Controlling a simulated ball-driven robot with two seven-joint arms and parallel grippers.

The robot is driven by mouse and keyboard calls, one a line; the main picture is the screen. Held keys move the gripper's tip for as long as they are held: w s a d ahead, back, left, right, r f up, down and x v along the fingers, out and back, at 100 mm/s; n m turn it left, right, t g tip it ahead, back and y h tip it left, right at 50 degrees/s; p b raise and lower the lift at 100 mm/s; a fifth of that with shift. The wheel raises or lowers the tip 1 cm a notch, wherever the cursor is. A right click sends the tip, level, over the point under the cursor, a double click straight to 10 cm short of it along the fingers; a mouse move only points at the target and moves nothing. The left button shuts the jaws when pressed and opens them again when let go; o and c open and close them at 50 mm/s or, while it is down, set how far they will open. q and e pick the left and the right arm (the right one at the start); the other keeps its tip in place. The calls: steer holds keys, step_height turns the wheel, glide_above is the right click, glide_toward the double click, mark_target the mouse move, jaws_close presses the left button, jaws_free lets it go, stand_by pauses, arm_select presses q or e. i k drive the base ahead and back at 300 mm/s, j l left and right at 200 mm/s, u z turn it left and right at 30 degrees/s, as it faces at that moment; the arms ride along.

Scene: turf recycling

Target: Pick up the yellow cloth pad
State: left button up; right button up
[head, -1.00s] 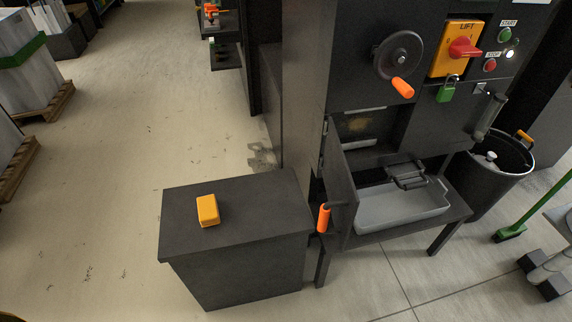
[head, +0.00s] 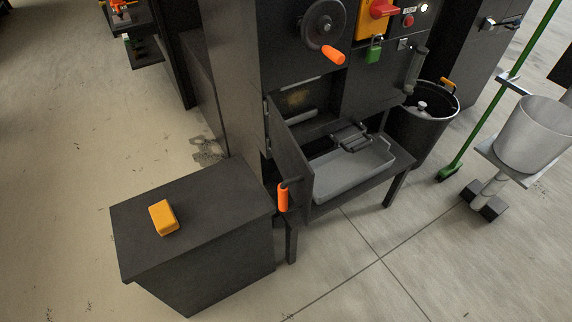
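The yellow cloth pad (head: 163,217) is a small orange-yellow block. It lies flat on top of the dark grey cabinet (head: 215,203), left of the cabinet top's middle. Nothing touches it from above. Neither of my grippers shows in the head view.
A dark machine stands behind, with an orange-handled wheel (head: 324,25). Its open door (head: 292,165) has an orange handle (head: 283,197) close to the cabinet's right edge. A grey tray (head: 345,178) sits on a low stand. A black bin (head: 422,125) and metal bucket (head: 531,137) stand right. Left floor is clear.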

mark_target(166, 223)
steer(key=u, duration=1.15)
